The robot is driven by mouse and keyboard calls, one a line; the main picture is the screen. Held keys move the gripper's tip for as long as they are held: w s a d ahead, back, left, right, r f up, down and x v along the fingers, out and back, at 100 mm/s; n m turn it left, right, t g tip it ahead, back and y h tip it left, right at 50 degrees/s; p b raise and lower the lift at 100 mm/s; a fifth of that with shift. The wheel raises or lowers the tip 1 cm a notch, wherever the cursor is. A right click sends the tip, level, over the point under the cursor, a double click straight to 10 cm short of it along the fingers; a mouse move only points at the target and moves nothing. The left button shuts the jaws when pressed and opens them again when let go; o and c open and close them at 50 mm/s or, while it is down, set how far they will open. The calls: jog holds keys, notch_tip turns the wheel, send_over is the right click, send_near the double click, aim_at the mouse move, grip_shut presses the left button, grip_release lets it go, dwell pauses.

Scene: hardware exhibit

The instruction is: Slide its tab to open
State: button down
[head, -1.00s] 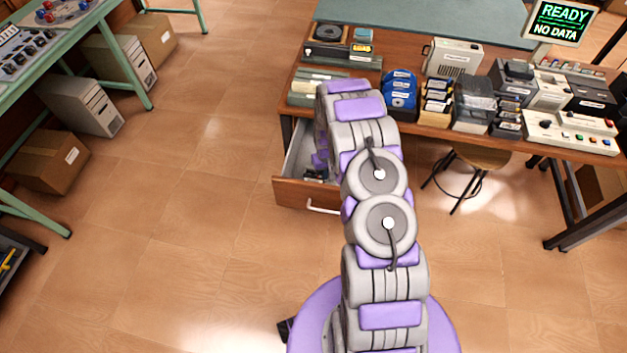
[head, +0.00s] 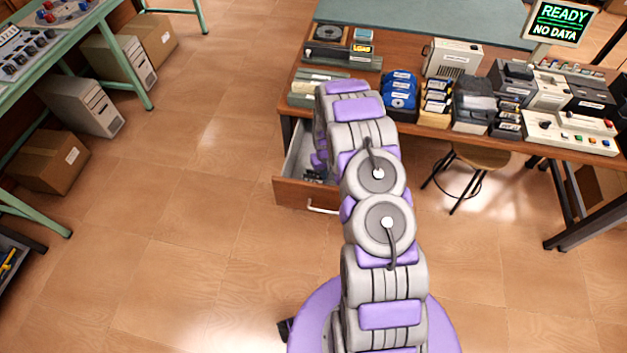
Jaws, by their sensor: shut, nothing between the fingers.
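A wooden drawer (head: 292,192) stands pulled out under the left end of the desk, with a pale metal handle on its front. My arm reaches over to the desk's front edge and bends down at its far end toward the drawer. Small dark parts that look like my gripper (head: 314,175) show low in the drawer's opening, mostly covered by my own arm. The gripper appears shut and empty. I cannot make out any tab, or whether the gripper touches anything in the drawer.
The desk (head: 440,132) carries blue disk boxes (head: 400,88), a beige device (head: 453,58), dark boxes and a button panel (head: 570,132). A screen (head: 560,22) reads "READY NO DATA". A stool (head: 478,158) stands under the desk.

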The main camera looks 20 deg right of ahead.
jog(key=shift+r, duration=0.1)
notch_tip(320, 180, up, 7)
jog(key=p, duration=0.2)
dwell(0.5)
dwell(0.4)
